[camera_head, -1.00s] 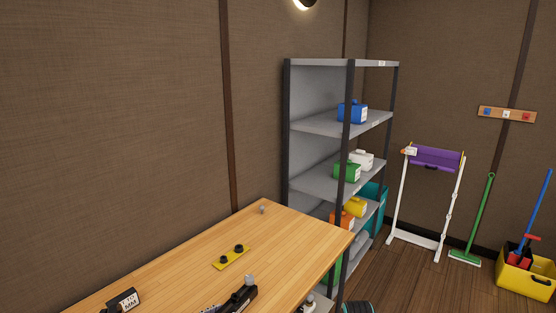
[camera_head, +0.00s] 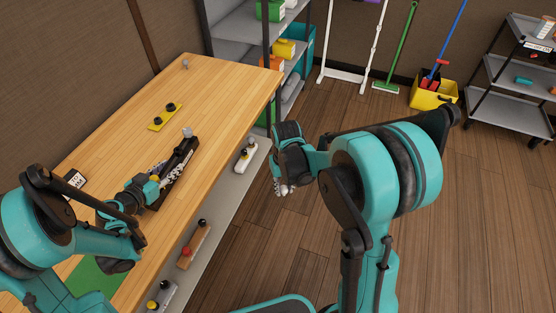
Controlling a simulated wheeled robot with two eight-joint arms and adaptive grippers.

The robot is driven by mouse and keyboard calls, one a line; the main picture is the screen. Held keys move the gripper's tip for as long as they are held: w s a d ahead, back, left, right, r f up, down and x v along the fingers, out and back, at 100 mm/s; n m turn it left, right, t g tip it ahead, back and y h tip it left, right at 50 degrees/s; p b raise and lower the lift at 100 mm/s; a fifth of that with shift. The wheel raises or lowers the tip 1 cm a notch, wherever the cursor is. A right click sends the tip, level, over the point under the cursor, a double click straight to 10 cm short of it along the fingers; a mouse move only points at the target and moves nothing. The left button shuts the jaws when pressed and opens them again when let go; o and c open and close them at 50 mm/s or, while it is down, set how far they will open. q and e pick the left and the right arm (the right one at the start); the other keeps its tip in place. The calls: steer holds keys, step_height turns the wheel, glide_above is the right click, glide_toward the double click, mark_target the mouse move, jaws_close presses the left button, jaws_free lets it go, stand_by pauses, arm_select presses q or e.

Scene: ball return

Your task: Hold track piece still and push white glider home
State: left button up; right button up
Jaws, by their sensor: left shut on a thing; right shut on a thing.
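The dark track piece (camera_head: 182,160) lies lengthwise on the wooden table near its front edge, with pale toothed parts along its side. My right gripper (camera_head: 281,188) is off the table's front edge, above the floor. It is shut, with white bits at its tip; what it holds is too small to tell.
A grey cart (camera_head: 512,75) stands far right.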

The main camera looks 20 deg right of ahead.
steer(key=w+a+r+n, duration=0.1)
steer(key=w+a+r, duration=0.4)
steer(key=w+a, duration=0.3)
steer(key=w+a+r+n, duration=0.2)
steer(key=w+a+r, duration=0.3)
steer(key=w, duration=0.4)
steer(key=w+a+r+n, duration=0.1)
steer(key=a+r, duration=0.4)
steer(key=a, duration=0.4)
steer(key=w+a+r+n, duration=0.1)
steer(key=a+r, duration=0.4)
steer(key=a, duration=0.3)
steer(key=shift+a, duration=0.4)
steer(key=shift+f, duration=3.15)
steer(key=shift+f, duration=0.25)
steer(key=shift+f, duration=0.35)
